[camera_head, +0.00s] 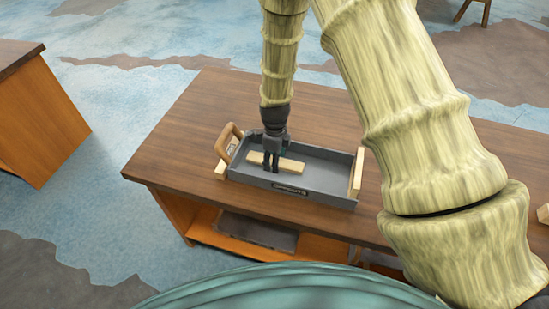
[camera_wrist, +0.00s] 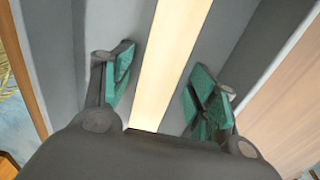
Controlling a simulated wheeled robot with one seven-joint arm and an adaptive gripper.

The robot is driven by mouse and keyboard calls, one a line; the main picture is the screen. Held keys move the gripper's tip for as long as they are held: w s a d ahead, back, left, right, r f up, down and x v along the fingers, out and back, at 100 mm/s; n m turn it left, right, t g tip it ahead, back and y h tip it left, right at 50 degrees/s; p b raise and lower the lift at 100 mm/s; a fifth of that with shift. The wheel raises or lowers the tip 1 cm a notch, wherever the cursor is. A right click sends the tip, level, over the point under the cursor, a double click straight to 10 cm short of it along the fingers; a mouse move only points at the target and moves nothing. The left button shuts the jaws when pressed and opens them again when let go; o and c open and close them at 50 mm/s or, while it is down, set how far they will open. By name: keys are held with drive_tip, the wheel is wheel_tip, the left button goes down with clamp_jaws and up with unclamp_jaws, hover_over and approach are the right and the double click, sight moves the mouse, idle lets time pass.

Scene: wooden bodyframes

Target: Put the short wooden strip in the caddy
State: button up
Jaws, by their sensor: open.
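The caddy (camera_head: 313,181) is a grey tray with a wooden handle (camera_head: 229,141) at its left end, standing on the brown table. A short pale wooden strip (camera_head: 291,166) lies inside it, on the tray floor. The strip also shows in the wrist view (camera_wrist: 170,62), running between my fingers. My gripper (camera_head: 271,168) points down into the caddy over the strip's left half. In the wrist view my gripper (camera_wrist: 160,95) is open, its green pads standing apart on either side of the strip with gaps. The strip's near end is hidden behind my gripper's body.
Another pale block (camera_head: 543,214) sits at the far right. The brown table (camera_head: 190,135) is clear to the left of the caddy. Another cabinet (camera_head: 40,120) stands at the left.

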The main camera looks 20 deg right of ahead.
wheel_tip(320, 180, up, 12)
drive_tip(key=b, duration=0.3)
drive_tip(key=shift+r, duration=0.15)
idle(0.5)
